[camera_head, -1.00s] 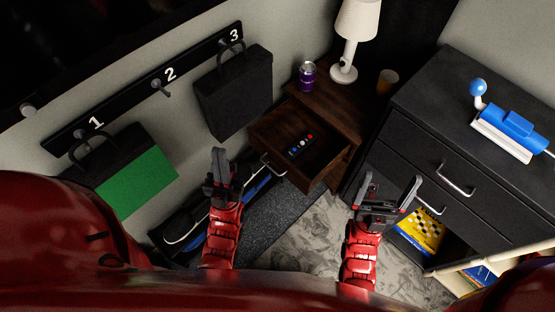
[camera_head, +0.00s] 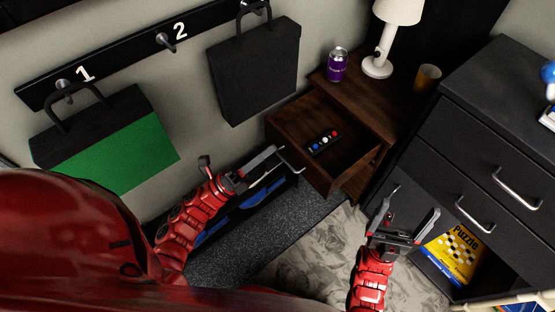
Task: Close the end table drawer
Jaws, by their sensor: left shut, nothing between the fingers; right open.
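The brown wooden end table (camera_head: 358,94) stands against the wall with its drawer (camera_head: 297,150) pulled out. Inside the drawer lies a small dark object with red, white and blue spots (camera_head: 324,142). A silver handle (camera_head: 290,160) is on the drawer's front. My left gripper (camera_head: 274,151) is shut and empty, its tips close to the drawer front by the handle; I cannot tell whether they touch. My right gripper (camera_head: 408,212) is open and empty, lower right of the drawer, before the black dresser.
A purple can (camera_head: 337,65), white lamp (camera_head: 378,66) and amber cup (camera_head: 427,78) stand on the table. The black dresser (camera_head: 460,130) is at right, with a puzzle box (camera_head: 452,255) low down. A black bag (camera_head: 255,75) and green-black bag (camera_head: 105,145) hang on wall hooks.

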